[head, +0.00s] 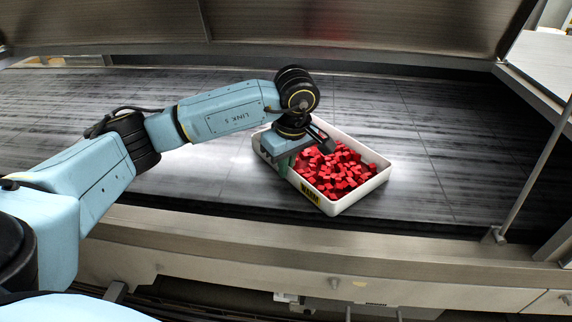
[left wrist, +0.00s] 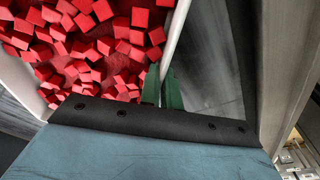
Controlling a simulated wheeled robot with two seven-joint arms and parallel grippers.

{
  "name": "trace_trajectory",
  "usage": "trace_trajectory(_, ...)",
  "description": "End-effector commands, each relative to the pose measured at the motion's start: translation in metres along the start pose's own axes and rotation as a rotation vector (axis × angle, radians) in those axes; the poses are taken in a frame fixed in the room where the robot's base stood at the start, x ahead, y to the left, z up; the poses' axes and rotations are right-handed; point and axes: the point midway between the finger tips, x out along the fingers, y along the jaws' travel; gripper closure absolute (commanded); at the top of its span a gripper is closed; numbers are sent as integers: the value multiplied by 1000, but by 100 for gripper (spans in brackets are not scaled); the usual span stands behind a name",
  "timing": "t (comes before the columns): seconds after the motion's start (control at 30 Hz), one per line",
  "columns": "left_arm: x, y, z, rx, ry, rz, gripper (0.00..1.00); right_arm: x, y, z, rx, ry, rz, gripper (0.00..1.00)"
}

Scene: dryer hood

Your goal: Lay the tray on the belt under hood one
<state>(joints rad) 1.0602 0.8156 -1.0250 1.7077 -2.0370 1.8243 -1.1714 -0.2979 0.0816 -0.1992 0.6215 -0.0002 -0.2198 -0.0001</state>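The white tray (head: 362,194) holds many small red cubes and lies over the dark belt (head: 440,190) beneath the raised hood. It has a yellow label on its near side. I cannot tell for sure whether its base touches the belt. My left gripper (head: 284,168) is at the tray's near left wall, pointing down. In the left wrist view, its green fingers (left wrist: 162,90) stand close on either side of the tray's wall (left wrist: 176,32), with cubes to the left of it, and look shut on it. My right gripper is in neither view.
The metal hood (head: 350,25) hangs over the back of the belt. A steel ledge (head: 400,245) runs along the front. A slanting metal rod (head: 530,190) rises at the right. Bare belt lies left and right of the tray.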

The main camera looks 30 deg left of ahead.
Motion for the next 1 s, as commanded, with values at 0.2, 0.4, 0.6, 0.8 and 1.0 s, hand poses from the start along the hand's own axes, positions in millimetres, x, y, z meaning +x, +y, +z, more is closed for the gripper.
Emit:
trace_trajectory(0.2,-3,2,0,-1,1,9,100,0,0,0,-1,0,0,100)
trace_trajectory(0.4,2,0,0,0,0,2,88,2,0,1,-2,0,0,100)
trace_trajectory(0.6,1,0,0,0,0,2,74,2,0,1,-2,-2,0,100)
trace_trajectory(0.8,0,0,0,0,0,2,74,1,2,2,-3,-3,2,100)
trace_trajectory(1.0,-21,2,0,1,1,7,74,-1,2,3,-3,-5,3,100)
